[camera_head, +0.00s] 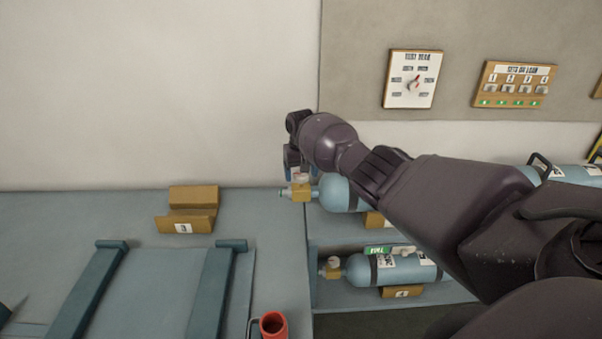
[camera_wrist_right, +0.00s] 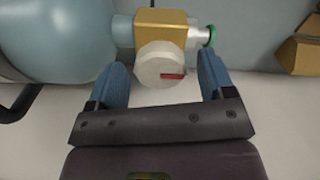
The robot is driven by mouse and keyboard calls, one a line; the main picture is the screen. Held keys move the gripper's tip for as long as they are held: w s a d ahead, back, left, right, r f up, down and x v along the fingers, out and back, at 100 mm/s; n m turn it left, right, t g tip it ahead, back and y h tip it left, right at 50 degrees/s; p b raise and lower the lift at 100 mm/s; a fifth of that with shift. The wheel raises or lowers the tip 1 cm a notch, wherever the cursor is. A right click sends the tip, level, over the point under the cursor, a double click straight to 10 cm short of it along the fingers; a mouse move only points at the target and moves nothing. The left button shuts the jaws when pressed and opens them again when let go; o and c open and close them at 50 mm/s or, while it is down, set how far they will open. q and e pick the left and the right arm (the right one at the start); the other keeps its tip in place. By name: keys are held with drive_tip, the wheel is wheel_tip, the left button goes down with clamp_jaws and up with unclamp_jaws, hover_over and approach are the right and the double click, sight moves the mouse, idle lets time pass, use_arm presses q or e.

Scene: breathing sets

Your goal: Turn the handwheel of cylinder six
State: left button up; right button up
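A light blue cylinder (camera_head: 341,194) lies on the upper level with its brass valve block (camera_head: 301,192) pointing left; its number is hidden by my right arm. My right gripper (camera_head: 298,173) is over that valve. In the right wrist view, its blue fingers (camera_wrist_right: 164,78) are open on either side of a white round part with a red mark (camera_wrist_right: 158,66), with small gaps visible. This part is in front of the brass block (camera_wrist_right: 166,29). A green ring (camera_wrist_right: 211,36) shows at the valve's right end; I cannot tell which part is the handwheel. My left gripper is not in view.
Another blue cylinder (camera_head: 414,269) with a green tag (camera_head: 378,250) lies on the shelf below. An empty wooden cradle marked 3 (camera_head: 186,225) and a red cup-like object (camera_head: 273,325) are on the left bench. Wall panels (camera_head: 413,79) hang behind.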

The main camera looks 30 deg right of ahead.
sight(301, 174)
drive_tip(key=shift+r, duration=0.1)
wheel_tip(301, 174, up, 11)
drive_tip(key=shift+b, duration=0.45)
drive_tip(key=shift+f, duration=0.25)
idle(0.5)
